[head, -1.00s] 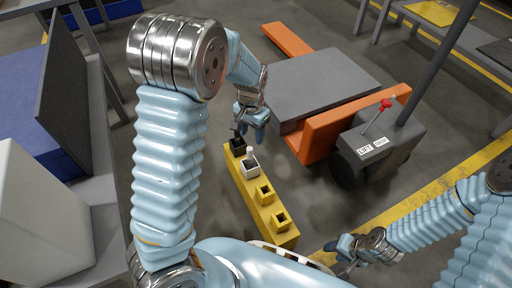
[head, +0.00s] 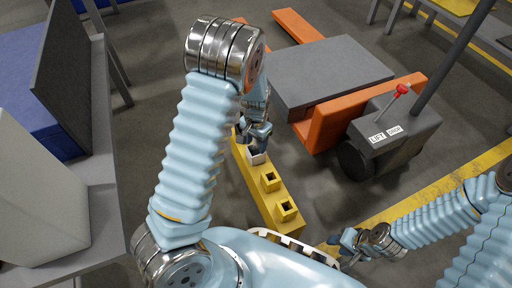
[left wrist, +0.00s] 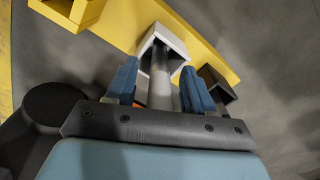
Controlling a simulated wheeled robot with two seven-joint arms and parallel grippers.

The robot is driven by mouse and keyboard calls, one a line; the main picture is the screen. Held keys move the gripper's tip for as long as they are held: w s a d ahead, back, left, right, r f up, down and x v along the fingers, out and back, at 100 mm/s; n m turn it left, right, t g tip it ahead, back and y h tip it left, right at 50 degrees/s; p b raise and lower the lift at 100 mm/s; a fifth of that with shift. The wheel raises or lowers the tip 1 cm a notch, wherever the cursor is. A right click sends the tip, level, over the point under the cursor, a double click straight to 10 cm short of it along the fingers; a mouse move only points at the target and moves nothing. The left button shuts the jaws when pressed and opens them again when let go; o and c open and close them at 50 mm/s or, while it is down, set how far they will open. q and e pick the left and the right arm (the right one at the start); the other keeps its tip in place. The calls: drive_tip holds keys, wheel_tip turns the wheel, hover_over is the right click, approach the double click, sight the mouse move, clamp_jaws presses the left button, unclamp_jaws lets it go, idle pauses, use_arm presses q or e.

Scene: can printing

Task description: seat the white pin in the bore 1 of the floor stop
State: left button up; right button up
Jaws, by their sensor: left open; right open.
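The floor stop is a yellow bar (head: 262,205) on the floor with a row of square sockets. Two yellow sockets, one (head: 269,180) and a nearer one (head: 286,210), are empty. A white socket (head: 258,159) also shows in the left wrist view (left wrist: 176,41), with a black socket (left wrist: 219,86) beside it. The white pin (left wrist: 160,88) stands in the white socket. My left gripper (head: 258,146) is open, its blue fingers (left wrist: 160,84) on either side of the pin, with no clear grip. In the head view the gripper hides the pin. My right gripper (head: 346,250) is open and empty, away from the bar.
A grey and orange lift cart (head: 335,75) with a red-knobbed lever stands right of the bar. A grey table (head: 105,205) with a white box (head: 38,200) and a blue bin (head: 45,130) is at the left. Bare floor lies between bar and cart.

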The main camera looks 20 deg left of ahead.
use_arm(q)
clamp_jaws()
idle(0.4)
